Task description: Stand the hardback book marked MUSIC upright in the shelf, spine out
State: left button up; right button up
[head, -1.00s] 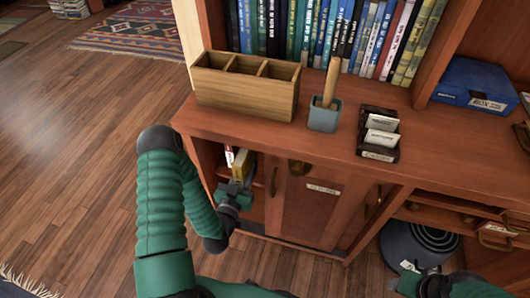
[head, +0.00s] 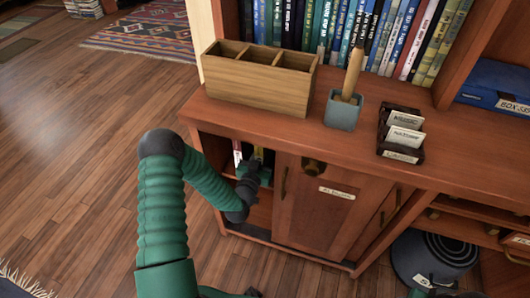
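My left gripper (head: 262,168) is at the open compartment of the low cabinet, in front of the books inside. A white and red spine (head: 238,155) stands upright at the compartment's left. A narrow yellow book (head: 259,153) shows just behind the gripper, partly hidden by it. I cannot read MUSIC on any book, and cannot tell whether the gripper holds the yellow one. The fingers are dark and too small to tell open from shut. The upper shelf (head: 437,92) holds a row of upright books, spines out. My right gripper is not in view.
On the cabinet top (head: 260,124) stand a wooden divided box (head: 255,90), a blue-grey pot (head: 342,113) with a wooden-handled tool, and a dark card holder (head: 400,153). A closed door (head: 318,205) adjoins the compartment. A dark round object (head: 435,257) sits lower right.

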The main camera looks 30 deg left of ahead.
pick_arm(q)
jog(key=o, duration=0.3)
jog(key=shift+d, duration=0.1)
jog(key=shift+o, duration=0.2)
jog(key=shift+s+r, duration=0.1)
jog(key=shift+s, duration=0.3)
jog(key=p+v, duration=0.3)
jog(key=v, duration=0.8)
jog(key=shift+s, duration=0.15)
